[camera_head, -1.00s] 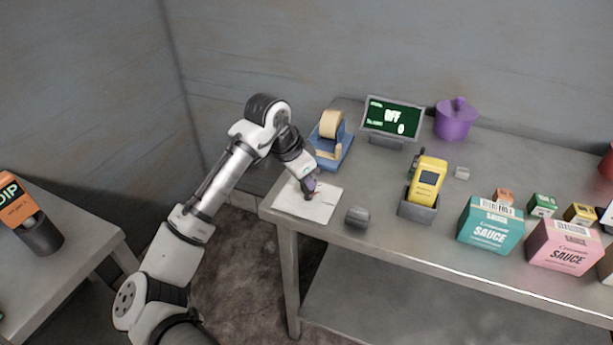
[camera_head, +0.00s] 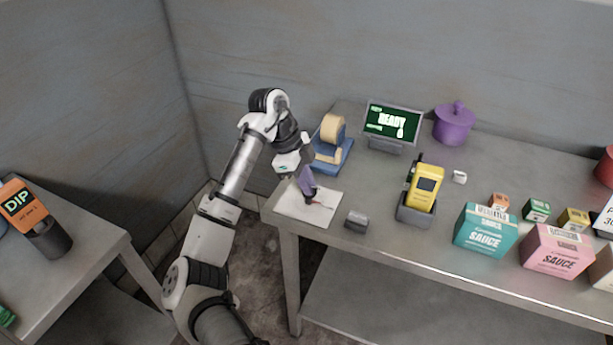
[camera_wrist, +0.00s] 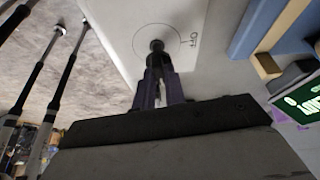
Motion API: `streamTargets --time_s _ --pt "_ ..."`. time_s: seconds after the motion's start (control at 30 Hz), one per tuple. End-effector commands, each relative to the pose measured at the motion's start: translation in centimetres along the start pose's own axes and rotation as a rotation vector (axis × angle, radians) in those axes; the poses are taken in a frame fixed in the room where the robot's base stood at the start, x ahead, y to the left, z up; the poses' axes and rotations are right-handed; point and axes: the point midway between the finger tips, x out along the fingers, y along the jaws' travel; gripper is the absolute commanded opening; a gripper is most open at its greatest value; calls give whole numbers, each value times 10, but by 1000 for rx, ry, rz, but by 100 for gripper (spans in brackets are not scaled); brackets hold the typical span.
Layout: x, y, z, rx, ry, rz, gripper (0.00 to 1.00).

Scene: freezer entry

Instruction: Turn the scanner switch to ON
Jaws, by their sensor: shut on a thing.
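The scanner switch is a white plate (camera_head: 292,208) on the near left corner of the grey table. In the wrist view the plate (camera_wrist: 120,25) shows a ring, a printed OFF at the right and a dark knob (camera_wrist: 156,46) in the middle. My gripper (camera_head: 310,196) points down at the plate, and its purple-grey fingers (camera_wrist: 158,66) are shut on the knob. They hide part of the knob and its pointer.
A blue tape dispenser (camera_head: 341,163) stands close behind the plate. A small grey block (camera_head: 356,221) sits right of it, then a yellow scanner (camera_head: 425,185) in a grey cradle (camera_head: 415,214). Sauce boxes (camera_head: 484,235) fill the right side.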

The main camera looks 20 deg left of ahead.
Motion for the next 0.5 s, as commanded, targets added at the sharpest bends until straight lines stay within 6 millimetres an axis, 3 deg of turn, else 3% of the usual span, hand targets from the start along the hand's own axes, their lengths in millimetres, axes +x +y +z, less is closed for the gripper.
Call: streamTargets --time_s 0.5 --pt "-1 -1 0 111 -1 43 0"
